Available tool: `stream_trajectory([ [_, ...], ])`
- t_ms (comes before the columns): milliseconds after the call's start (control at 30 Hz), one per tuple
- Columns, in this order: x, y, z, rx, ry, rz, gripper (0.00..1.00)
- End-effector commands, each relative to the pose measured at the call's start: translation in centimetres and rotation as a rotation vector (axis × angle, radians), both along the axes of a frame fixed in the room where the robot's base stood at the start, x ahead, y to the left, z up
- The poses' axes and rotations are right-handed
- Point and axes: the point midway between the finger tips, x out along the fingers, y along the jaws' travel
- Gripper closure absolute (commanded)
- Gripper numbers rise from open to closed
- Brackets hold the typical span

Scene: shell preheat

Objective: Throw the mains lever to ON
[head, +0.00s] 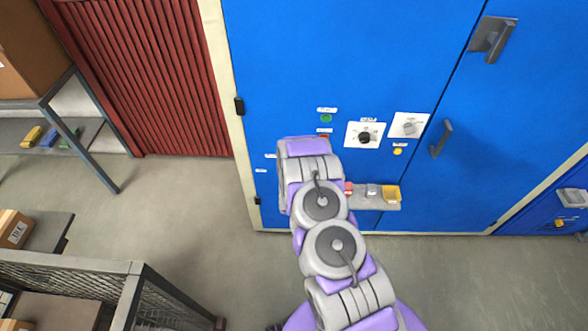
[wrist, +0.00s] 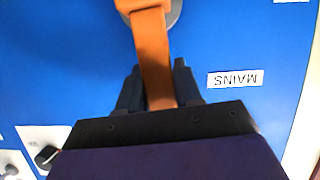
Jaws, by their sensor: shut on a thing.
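The mains lever is an orange bar (wrist: 152,50) on a grey round base (wrist: 175,12) at the top of the wrist view. A white label reading MAINS (wrist: 235,79) is beside it, upside down in this view. My gripper (wrist: 158,75) has its two dark fingers on either side of the lever's lower part and is shut on it. In the head view my purple and grey arm reaches to the blue cabinet (head: 300,60) and hides the lever and the fingers.
The cabinet front carries a green button (head: 326,118), a black knob (head: 364,137) and a door handle (head: 441,138). A small shelf (head: 372,204) holds small items right of my arm. A mesh-sided cart (head: 75,268) stands at lower left. Open floor lies between.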

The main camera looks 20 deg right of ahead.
Motion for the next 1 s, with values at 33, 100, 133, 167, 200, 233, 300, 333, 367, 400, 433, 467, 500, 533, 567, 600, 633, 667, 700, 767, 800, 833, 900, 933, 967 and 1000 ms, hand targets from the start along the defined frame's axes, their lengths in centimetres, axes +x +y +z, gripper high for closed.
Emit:
stream_trajectory([
  [33, -0.74, -0.51, -0.83, 0.022, 0.015, -0.009, 1.00],
  [100, -0.77, -0.61, -0.82, 0.046, 0.007, -0.007, 1.00],
  [133, -0.80, -0.66, -0.82, 0.055, 0.004, -0.007, 1.00],
  [167, -0.80, -0.70, -0.82, 0.062, 0.001, -0.006, 1.00],
  [200, -0.82, -0.74, -0.81, 0.071, -0.001, -0.006, 1.00],
  [233, -0.83, -0.78, -0.81, 0.077, -0.003, -0.006, 1.00],
  [300, -0.85, -0.83, -0.82, 0.087, -0.007, -0.006, 1.00],
  [333, -0.86, -0.83, -0.82, 0.090, -0.008, -0.006, 1.00],
  [367, -0.86, -0.83, -0.82, 0.092, -0.008, -0.005, 1.00],
  [400, -0.87, -0.81, -0.82, 0.094, -0.009, -0.005, 1.00],
  [433, -0.88, -0.81, -0.83, 0.096, -0.009, -0.004, 1.00],
  [467, -0.89, -0.80, -0.84, 0.097, -0.010, -0.004, 1.00],
  [500, -0.89, -0.79, -0.85, 0.097, -0.009, -0.004, 1.00],
  [533, -0.89, -0.78, -0.85, 0.098, -0.009, -0.004, 1.00],
  [567, -0.89, -0.78, -0.85, 0.098, -0.009, -0.004, 1.00],
  [600, -0.90, -0.78, -0.86, 0.098, -0.009, -0.004, 1.00],
  [633, -0.90, -0.77, -0.87, 0.097, -0.009, -0.004, 1.00],
  [667, -0.91, -0.76, -0.87, 0.097, -0.009, -0.004, 1.00],
  [700, -0.91, -0.76, -0.87, 0.098, -0.008, -0.004, 1.00],
  [767, -0.92, -0.76, -0.89, 0.098, -0.008, -0.004, 1.00],
  [800, -0.92, -0.76, -0.89, 0.098, -0.008, -0.004, 0.63],
  [833, -0.91, -0.76, -0.87, 0.098, -0.008, -0.004, 0.60],
  [900, -0.79, -0.74, -0.73, 0.097, -0.012, -0.003, 0.53],
  [933, -0.76, -0.73, -0.64, 0.096, -0.014, -0.003, 0.50],
  [967, -0.74, -0.71, -0.55, 0.096, -0.016, -0.003, 0.47],
  [1000, -0.71, -0.68, -0.44, 0.095, -0.018, -0.001, 0.45],
])
